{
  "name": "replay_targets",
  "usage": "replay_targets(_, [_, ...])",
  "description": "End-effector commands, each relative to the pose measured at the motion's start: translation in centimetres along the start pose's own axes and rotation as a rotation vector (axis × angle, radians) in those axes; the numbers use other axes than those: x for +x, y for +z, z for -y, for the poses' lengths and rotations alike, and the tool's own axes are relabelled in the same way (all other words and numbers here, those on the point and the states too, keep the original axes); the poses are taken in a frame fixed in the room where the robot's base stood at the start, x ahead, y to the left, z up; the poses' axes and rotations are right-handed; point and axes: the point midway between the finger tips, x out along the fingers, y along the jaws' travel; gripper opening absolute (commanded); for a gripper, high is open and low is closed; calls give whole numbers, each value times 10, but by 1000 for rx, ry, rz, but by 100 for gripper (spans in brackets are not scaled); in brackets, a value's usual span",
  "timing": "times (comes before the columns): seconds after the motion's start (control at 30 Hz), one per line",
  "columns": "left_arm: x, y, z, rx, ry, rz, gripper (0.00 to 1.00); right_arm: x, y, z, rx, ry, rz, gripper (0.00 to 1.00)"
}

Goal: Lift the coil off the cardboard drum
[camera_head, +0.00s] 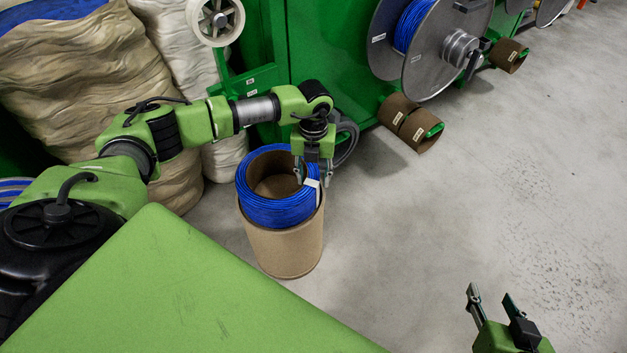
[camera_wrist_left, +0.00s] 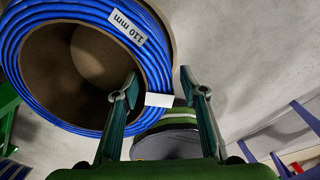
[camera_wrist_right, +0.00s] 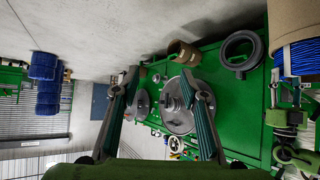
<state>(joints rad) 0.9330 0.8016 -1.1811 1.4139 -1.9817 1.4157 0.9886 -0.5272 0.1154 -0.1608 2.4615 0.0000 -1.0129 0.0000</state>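The blue cable coil (camera_head: 262,210) sits around the top of the upright brown cardboard drum (camera_head: 287,252). A white tag shows on the coil's right side. My left gripper (camera_head: 314,181) is at the right rim of the coil, pointing down. In the left wrist view the coil (camera_wrist_left: 163,62) and the drum's hollow (camera_wrist_left: 55,70) lie below; one finger overlaps the ring and the other is outside it, with the fingers apart. I cannot tell whether they touch it. My right gripper (camera_head: 492,301) is open and empty at the lower right, far from the coil.
A green machine (camera_head: 335,50) with a large cable reel (camera_head: 432,50) stands behind the drum. Brown tubes (camera_head: 410,122) lie at its foot. Large sacks (camera_head: 90,80) stand at left. A green surface (camera_head: 170,300) fills the lower left. The grey floor at right is clear.

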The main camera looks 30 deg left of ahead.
Motion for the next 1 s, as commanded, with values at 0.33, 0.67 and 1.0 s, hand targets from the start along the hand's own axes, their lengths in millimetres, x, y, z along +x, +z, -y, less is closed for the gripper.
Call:
replay_targets(0.33, [12,0,0,0,0,0,39,4,-37,5,-1,-10,-164,40])
replay_targets(0.67, [16,0,0,0,1,0,39,3,-52,7,-2,-14,-227,40])
replay_targets(1.0, [16,0,0,0,1,0,13,2,-53,7,-2,-14,-228,40])
